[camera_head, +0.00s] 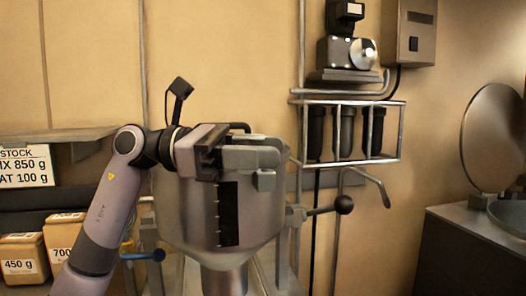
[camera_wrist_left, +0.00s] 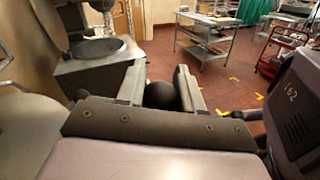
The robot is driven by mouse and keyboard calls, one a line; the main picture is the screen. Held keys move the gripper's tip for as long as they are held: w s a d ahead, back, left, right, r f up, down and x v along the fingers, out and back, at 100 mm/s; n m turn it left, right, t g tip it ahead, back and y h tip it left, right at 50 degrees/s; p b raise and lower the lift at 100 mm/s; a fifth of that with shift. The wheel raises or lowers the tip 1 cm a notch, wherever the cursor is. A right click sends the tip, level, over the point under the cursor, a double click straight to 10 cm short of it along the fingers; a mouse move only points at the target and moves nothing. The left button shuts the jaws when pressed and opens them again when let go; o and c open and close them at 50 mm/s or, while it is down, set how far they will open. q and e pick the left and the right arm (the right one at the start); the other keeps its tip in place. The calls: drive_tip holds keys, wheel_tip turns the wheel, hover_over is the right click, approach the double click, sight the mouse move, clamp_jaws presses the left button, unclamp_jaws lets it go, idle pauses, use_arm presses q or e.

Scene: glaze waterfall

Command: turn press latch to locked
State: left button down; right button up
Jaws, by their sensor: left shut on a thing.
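My left gripper (camera_head: 255,150) reaches in from the left and lies across the top front of a grey metal vessel (camera_head: 185,215) with a dark scale strip. In the left wrist view, my left gripper (camera_wrist_left: 158,75) has its fingers on either side of a black ball knob (camera_wrist_left: 160,95), apparently held between them; its lower part is hidden. The head view hides what lies between the fingers. Another lever with a black ball (camera_head: 344,204) sticks out at the vessel's right, apart from my gripper. I cannot tell which part is the press latch or its position. My right gripper is not in view.
A wire rack (camera_head: 345,130) with dark cylinders hangs on the wall to the right. A round disc (camera_head: 490,135) stands over a counter at right. Open floor (camera_wrist_left: 215,85) shows behind.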

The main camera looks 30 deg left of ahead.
use_arm(q)
drive_tip(key=shift+a+r, duration=0.1)
drive_tip(key=shift+r, duration=0.05)
drive_tip(key=c, duration=0.8)
unclamp_jaws()
drive_tip(key=shift+o, duration=0.2)
drive_tip(key=b+v, duration=0.2)
drive_tip(key=v, duration=0.5)
